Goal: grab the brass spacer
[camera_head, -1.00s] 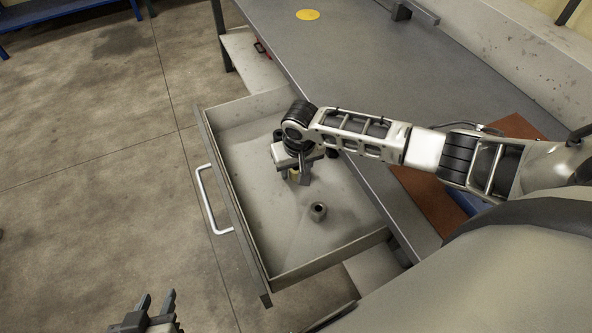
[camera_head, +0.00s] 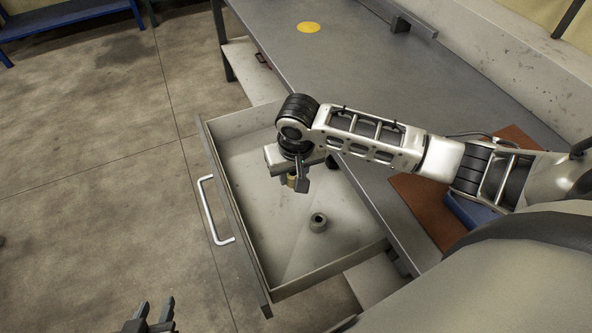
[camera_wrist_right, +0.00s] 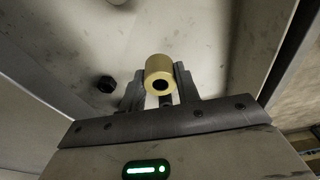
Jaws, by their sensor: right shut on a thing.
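The brass spacer (camera_wrist_right: 158,68) is a short gold cylinder with a dark bore, held between the fingertips of my right gripper (camera_wrist_right: 160,82) in the right wrist view. In the head view the spacer (camera_head: 291,181) shows partly between the fingers of my right gripper (camera_head: 297,183), over the open drawer. It appears raised above the drawer floor. My left gripper (camera_head: 152,312) is at the bottom left over the floor, its two fingers apart and empty, partly cut off by the frame edge.
The open drawer (camera_head: 262,283) has a light handle (camera_head: 213,212) at its front. A dark round nut-like part (camera_head: 318,222) lies on the drawer floor and also shows in the right wrist view (camera_wrist_right: 106,84). The grey bench (camera_head: 330,70) carries a yellow disc (camera_head: 309,27).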

